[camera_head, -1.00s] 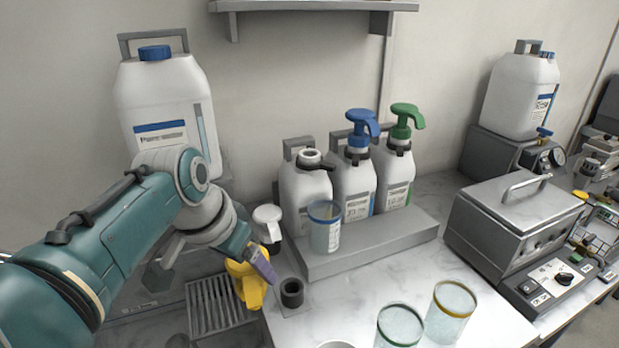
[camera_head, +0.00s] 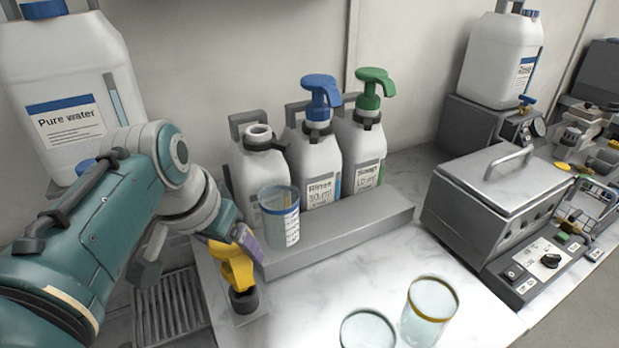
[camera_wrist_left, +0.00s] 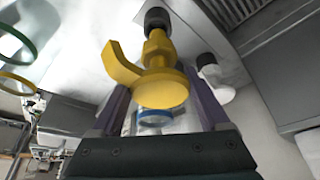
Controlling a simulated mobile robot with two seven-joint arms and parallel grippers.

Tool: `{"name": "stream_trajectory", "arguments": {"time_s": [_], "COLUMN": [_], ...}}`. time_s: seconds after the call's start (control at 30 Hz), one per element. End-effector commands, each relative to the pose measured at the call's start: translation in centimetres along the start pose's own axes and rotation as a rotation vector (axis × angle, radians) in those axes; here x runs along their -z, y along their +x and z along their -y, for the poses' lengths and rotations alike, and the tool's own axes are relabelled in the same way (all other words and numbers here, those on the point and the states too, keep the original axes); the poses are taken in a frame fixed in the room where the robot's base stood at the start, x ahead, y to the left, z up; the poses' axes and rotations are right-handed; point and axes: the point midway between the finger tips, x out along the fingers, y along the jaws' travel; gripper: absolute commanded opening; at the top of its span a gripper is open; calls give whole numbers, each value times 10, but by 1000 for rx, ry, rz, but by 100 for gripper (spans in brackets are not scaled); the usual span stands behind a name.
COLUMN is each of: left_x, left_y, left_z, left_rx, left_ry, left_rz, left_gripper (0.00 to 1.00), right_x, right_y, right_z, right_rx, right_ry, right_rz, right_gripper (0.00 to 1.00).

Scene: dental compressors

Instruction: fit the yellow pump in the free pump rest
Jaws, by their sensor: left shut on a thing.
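My left gripper (camera_head: 232,240) is shut on the yellow pump (camera_head: 236,270), its purple fingers on either side of the head. The pump is roughly upright, its lower end at the mouth of the dark round pump rest (camera_head: 244,301). In the left wrist view, the pump (camera_wrist_left: 158,82) lines up with the dark rest (camera_wrist_left: 157,18) beyond the gripper (camera_wrist_left: 160,98). I cannot tell whether its stem is inside. A white pump (camera_wrist_left: 217,86) shows beside it in the wrist view. My right gripper is not in view.
An uncapped white bottle (camera_head: 259,165) stands with blue-pump (camera_head: 322,160) and green-pump (camera_head: 362,150) bottles on a grey step (camera_head: 340,238). A blue-rimmed beaker (camera_head: 280,218) is close right of my gripper. Glass beakers (camera_head: 428,312) stand at the front; a drain grate (camera_head: 170,305) lies left.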

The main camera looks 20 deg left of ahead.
Motion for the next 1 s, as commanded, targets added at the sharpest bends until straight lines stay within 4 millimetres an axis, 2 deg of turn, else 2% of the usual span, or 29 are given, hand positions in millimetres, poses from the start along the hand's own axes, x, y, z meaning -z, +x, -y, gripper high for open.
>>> {"name": "stream_trajectory", "arguments": {"time_s": [0.1, 0.6, 1.0], "left_x": [-2, -4, -6], "left_y": [6, 8, 13], "left_z": [0, 0, 0], "left_rx": [0, 0, 0], "left_ry": [0, 0, 0], "left_rz": [-1, 0, -1], "left_gripper": [0, 0, 0], "right_x": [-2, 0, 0], "right_y": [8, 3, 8], "right_z": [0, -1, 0], "right_rx": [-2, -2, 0], "right_ry": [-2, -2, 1], "right_rz": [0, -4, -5], "right_gripper": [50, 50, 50]}}
